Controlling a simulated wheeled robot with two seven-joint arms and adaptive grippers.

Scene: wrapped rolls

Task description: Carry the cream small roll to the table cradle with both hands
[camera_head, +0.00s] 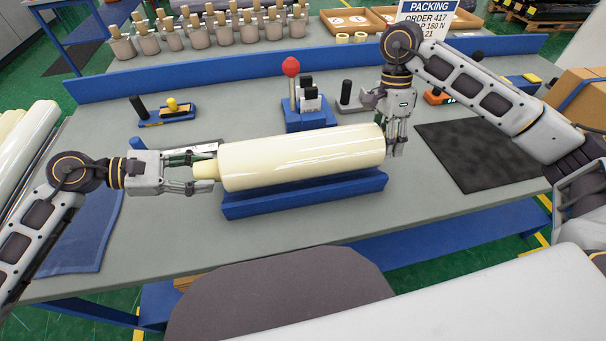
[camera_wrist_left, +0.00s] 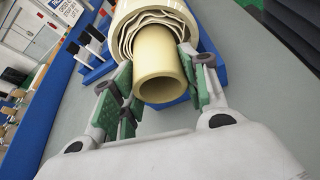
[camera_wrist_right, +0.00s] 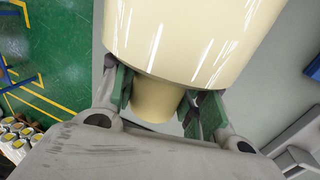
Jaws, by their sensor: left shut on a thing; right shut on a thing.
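The cream small roll (camera_head: 300,157) lies level over the blue table cradle (camera_head: 305,196) in the head view. Whether it rests in the cradle or hangs just above it, I cannot tell. My left gripper (camera_head: 200,172) is shut on the core end at the roll's left; the left wrist view shows the hollow core (camera_wrist_left: 160,62) between its fingers. My right gripper (camera_head: 392,140) comes from above at the roll's right end. In the right wrist view its fingers are on either side of the core stub (camera_wrist_right: 155,98), below the roll's body (camera_wrist_right: 190,35).
A dark mat (camera_head: 480,150) lies to the right, a blue sheet (camera_head: 85,235) at the front left. Several capped pots (camera_head: 200,38) line the back.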

